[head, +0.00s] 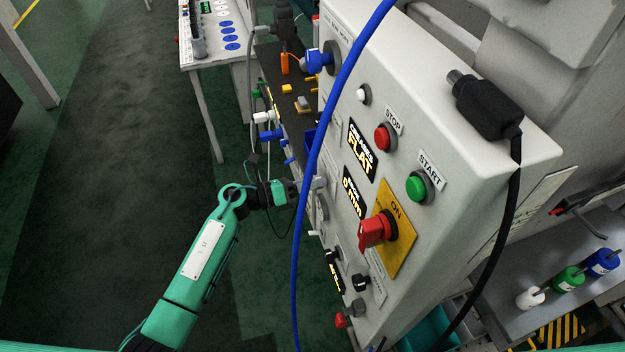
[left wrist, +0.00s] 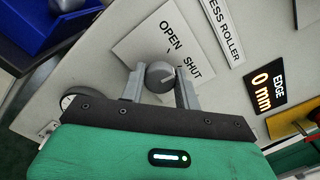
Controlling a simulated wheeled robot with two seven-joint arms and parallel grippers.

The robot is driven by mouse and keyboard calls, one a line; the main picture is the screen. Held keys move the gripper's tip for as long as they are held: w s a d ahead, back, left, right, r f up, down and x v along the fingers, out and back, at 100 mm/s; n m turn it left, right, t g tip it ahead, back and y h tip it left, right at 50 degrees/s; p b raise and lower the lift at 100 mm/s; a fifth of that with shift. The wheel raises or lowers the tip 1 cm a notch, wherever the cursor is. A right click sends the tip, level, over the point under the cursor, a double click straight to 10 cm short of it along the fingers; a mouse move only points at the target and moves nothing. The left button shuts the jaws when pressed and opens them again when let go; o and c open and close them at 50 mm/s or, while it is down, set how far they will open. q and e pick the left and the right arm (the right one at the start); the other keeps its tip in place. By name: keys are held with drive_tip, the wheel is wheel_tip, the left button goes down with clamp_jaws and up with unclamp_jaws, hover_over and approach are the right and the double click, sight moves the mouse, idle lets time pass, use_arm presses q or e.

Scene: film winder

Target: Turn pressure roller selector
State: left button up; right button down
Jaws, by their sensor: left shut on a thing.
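The pressure roller selector is a round grey knob (left wrist: 160,75) on the pale panel (left wrist: 115,35). In the left wrist view it sits below a label plate reading OPEN and SHUT, with the PRESS ROLLER label above right. My left gripper (left wrist: 160,88) has a finger on each side of the knob and is shut on it. In the head view my left gripper (head: 308,186) reaches the left side of the control panel (head: 440,120), and the knob is mostly hidden there. My right gripper is not in view.
The panel bears a red stop button (head: 384,137), a green start button (head: 419,187) and a red ON switch (head: 376,230). A blue cable (head: 318,150) hangs in front of it. A white table (head: 210,50) stands at the back left. Green floor is open at left.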

use_arm(q)
drive_tip(key=shift+w+n+p, duration=0.1)
drive_tip(key=shift+n+p, duration=1.3)
drive_tip(key=shift+n, duration=2.2)
drive_tip(key=shift+a, duration=0.1)
drive_tip(key=o, duration=1)
drive_tip(key=b+v, duration=0.5)
drive_tip(key=v, duration=0.8)
drive_tip(key=shift+a, duration=0.35)
